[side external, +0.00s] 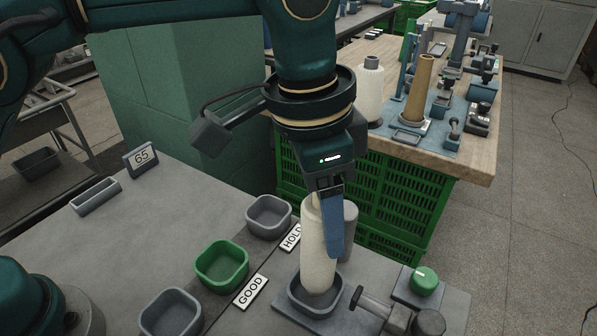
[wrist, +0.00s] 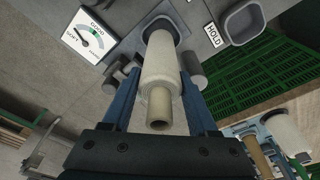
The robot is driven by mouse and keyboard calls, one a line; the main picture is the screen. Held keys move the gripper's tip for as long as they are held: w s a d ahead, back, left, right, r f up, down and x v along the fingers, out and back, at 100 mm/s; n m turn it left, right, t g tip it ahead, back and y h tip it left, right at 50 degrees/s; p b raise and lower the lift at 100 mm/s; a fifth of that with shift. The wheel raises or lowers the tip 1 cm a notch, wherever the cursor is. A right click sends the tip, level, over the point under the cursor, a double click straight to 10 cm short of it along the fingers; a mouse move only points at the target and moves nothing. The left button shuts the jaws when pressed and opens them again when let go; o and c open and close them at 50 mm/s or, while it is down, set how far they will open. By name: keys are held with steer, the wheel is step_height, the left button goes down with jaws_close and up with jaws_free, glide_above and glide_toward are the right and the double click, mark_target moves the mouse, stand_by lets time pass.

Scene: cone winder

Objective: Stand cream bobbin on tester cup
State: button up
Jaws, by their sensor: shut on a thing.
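The cream bobbin (side external: 318,258) is upright or nearly so between the blue fingers of my gripper (side external: 331,215). In the wrist view the bobbin (wrist: 161,68) points away from the camera, with its bare tube end nearest, and my gripper (wrist: 160,105) has a finger on each side of it. The grey tester cup (side external: 296,300) is at the bobbin's lower end, which appears within the cup's rim; I cannot tell if it touches the floor. The cup (wrist: 150,28) also shows beyond the bobbin in the wrist view.
A grey cylinder (side external: 350,228) stands close behind the bobbin. A green knob (side external: 424,281) and a dark lever (side external: 372,302) are right of the cup. A green tray (side external: 221,265) and grey trays sit left, by GOOD (side external: 252,292) and HOLD cards. A dial (wrist: 90,36) shows in the wrist view.

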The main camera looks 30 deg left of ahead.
steer(key=shift+f, duration=1.05)
stand_by(0.4)
steer(key=o, duration=1.3)
steer(key=shift+o, duration=0.2)
steer(key=shift+s+a+r, duration=0.15)
steer(key=shift+r, duration=1.15)
steer(key=shift+s+a+r, duration=0.15)
steer(key=shift+r, duration=1.1)
steer(key=shift+r, duration=0.1)
